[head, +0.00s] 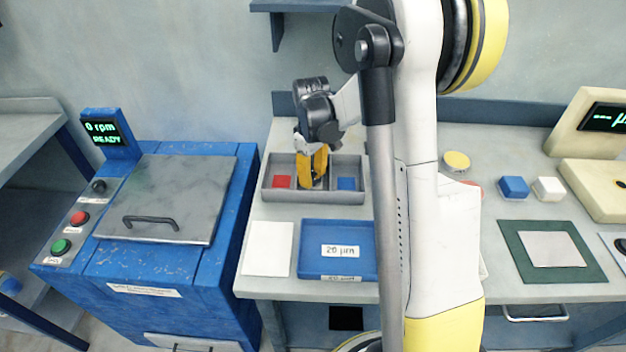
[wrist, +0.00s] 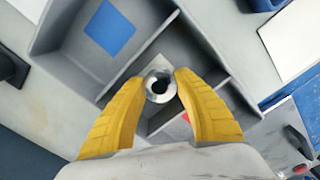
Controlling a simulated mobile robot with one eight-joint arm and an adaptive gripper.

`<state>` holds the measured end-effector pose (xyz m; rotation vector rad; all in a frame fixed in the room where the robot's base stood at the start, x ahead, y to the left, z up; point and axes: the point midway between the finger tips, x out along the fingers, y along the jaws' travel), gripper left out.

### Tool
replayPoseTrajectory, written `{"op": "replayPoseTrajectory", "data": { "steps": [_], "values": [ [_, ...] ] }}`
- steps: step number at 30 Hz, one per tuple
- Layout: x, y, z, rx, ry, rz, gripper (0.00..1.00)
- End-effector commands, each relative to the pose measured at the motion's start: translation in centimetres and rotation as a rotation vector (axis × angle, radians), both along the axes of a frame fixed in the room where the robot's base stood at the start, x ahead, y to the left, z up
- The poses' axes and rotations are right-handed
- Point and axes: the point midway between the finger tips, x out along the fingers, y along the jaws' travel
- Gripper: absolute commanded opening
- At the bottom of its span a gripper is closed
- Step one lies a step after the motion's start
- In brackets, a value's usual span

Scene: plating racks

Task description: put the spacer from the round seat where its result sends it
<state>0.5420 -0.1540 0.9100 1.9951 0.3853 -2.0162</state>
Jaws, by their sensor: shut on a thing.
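My gripper (head: 312,178) points down into the middle compartment of the grey divided tray (head: 280,195), its yellow fingers shut on the spacer. The spacer (wrist: 160,88) is a small bright metal ring with a dark hole, between the fingertips in the wrist view. I cannot tell whether it touches the compartment floor. The tray's left compartment has a red square (head: 282,181), and the right one a blue square (head: 347,184), which also shows in the wrist view (wrist: 110,27). No round seat is clearly visible; my arm hides part of the bench.
A blue tray labelled 20 µm (head: 310,265) and a white plate (head: 268,249) lie in front. The blue machine (head: 165,262) with a READY display stands left, lid shut. Right are a yellow disc (head: 456,160), blue block (head: 513,187), white block (head: 548,189) and green mat (head: 512,240).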

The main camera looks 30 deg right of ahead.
Motion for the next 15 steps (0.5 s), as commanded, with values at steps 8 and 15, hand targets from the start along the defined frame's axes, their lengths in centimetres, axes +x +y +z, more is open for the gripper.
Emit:
{"op": "replayPoseTrajectory", "data": {
  "steps": [8,15],
  "values": [
    [-0.01,-0.01,-0.16,0.0,0.0,0.0,0.0],
    [-0.01,-0.02,-0.35,0.0,0.0,0.0,0.44]
  ]
}}
